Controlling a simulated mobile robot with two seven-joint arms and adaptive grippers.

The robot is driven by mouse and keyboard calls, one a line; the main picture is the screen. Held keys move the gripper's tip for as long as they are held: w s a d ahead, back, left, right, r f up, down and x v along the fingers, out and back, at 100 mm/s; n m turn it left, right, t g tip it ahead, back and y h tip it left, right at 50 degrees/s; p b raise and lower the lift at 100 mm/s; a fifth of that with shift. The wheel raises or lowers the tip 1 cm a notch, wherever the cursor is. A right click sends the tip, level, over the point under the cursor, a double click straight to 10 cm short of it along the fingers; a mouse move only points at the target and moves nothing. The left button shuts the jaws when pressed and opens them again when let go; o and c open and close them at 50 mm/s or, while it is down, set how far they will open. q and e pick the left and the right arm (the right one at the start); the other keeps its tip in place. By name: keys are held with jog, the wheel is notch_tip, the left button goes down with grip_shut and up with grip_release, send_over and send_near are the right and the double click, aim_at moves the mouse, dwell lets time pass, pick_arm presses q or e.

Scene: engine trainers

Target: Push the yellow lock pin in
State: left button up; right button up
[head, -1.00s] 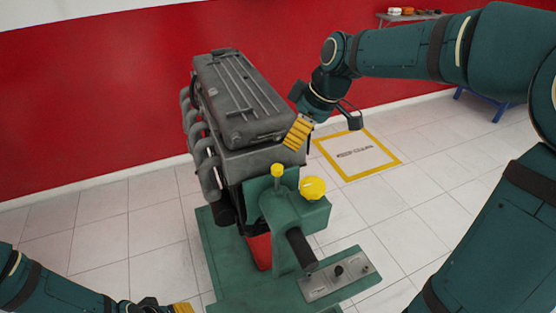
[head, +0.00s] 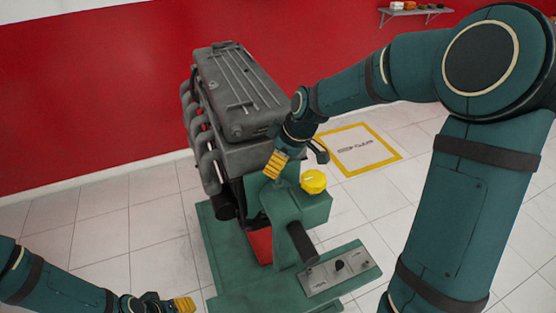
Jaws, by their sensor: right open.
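The small yellow lock pin on top of the green engine stand (head: 306,212) is hidden behind my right gripper (head: 276,164). The gripper's yellow ribbed fingertips point down at the pin's spot; whether they touch it I cannot tell. My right gripper is open. A larger round yellow knob (head: 313,182) sits just right of the fingertips on the same stand. My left gripper (head: 183,305) is at the bottom edge, left of the stand and away from the pin; its jaw opening is not clear.
The grey engine (head: 240,95) stands on the stand behind the gripper. A grey control panel (head: 338,270) and a dark cylindrical handle (head: 302,243) are at the front. A yellow-framed floor mark (head: 385,163) lies at right. The tiled floor around is clear.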

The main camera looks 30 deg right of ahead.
grip_shut()
notch_tip(320, 180, down, 4)
jog(key=b, duration=0.3)
jog(key=shift+f+b, duration=0.25)
jog(key=shift+b, duration=0.15)
jog(key=shift+s, duration=0.1)
